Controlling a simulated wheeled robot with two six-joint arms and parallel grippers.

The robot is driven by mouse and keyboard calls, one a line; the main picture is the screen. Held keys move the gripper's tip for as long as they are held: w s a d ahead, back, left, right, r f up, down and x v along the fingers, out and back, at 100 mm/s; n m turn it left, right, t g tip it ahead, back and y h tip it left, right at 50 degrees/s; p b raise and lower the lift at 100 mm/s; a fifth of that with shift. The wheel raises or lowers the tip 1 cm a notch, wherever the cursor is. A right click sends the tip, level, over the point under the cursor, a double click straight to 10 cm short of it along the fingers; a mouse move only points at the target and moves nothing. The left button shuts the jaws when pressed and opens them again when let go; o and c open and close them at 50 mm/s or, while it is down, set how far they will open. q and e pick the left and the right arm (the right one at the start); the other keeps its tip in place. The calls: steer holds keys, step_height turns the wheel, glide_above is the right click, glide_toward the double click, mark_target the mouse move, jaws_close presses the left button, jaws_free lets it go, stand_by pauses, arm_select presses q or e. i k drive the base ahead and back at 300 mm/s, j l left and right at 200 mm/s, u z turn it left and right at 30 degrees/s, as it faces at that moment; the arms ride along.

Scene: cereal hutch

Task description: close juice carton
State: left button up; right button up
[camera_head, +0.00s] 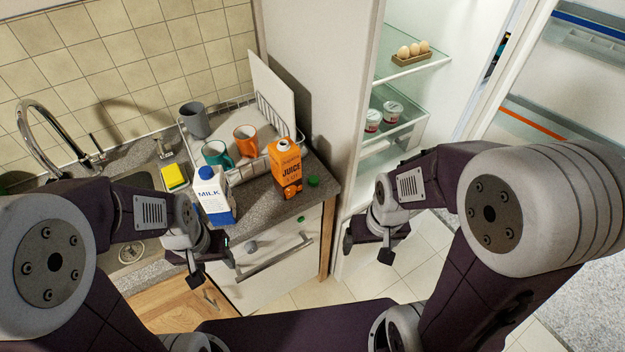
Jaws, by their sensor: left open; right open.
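An orange juice carton (286,169) stands upright on the counter, near its front right corner. A white spout shows on its top with no cap on it. A green cap (313,181) lies on the counter just right of the carton. My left gripper (213,274) is open and empty, in front of the counter and below the milk carton, apart from both. My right gripper (366,252) is open and empty, to the right of the counter in front of the fridge, apart from the juice carton and the cap.
A milk carton (214,196) with a blue cap stands left of the juice. Behind are a dish rack (266,108), an orange mug (246,140), a teal mug (217,154) and a grey mug (194,120). A sponge (174,177) lies by the sink. The fridge is open at right.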

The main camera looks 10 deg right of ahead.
mark_target(284, 155)
steer(key=l+u, duration=1.2)
steer(key=u, duration=0.2)
steer(key=k+l+u, duration=0.2)
steer(key=u, duration=0.25)
steer(key=k+l, duration=0.05)
steer(key=l, duration=0.05)
